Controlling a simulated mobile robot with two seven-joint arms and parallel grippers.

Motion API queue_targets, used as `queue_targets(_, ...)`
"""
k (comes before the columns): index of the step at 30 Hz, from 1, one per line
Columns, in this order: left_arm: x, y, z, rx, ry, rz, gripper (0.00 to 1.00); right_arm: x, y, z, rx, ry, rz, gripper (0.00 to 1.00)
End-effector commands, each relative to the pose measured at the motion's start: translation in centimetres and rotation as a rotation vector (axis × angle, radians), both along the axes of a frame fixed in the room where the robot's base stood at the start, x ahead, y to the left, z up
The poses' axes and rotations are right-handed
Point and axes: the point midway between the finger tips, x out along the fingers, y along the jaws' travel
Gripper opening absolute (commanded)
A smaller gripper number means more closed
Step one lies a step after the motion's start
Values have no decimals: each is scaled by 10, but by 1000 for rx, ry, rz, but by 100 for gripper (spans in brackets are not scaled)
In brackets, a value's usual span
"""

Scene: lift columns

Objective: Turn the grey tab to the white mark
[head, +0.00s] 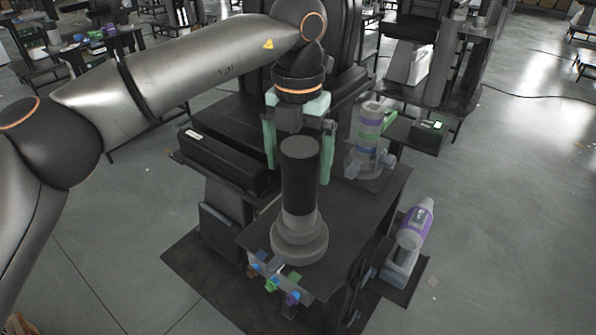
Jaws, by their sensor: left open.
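My left gripper (298,172) has pale green fingers and points down, open. In the picture its fingers lie on either side of the upper part of a black column (299,185). The column stands upright on a stepped grey base (299,243) and hides the space between the fingers. I cannot tell whether the fingers touch it or are behind it. No grey tab can be told for sure. A small white patch shows on the long black box (225,163) at the left, but I cannot tell whether it is the mark. My right gripper is not in view.
A dark table (345,222) carries the column. A purple and white cylinder (414,226) leans at the right. Small coloured knobs (272,284) line the front edge. Open floor (505,210) lies right.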

Motion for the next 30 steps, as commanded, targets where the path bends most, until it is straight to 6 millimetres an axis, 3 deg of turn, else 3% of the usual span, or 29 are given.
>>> queue_targets(6, 0, -1, 52, -2, -4, 2, 100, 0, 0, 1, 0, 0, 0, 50)
queue_targets(12, 0, 0, 86, -1, -2, 2, 100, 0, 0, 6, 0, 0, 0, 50)
queue_targets(18, 0, 0, 98, -2, -1, 1, 100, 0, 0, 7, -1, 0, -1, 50)
queue_targets(30, 0, 0, 98, -1, -2, 1, 100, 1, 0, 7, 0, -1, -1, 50)
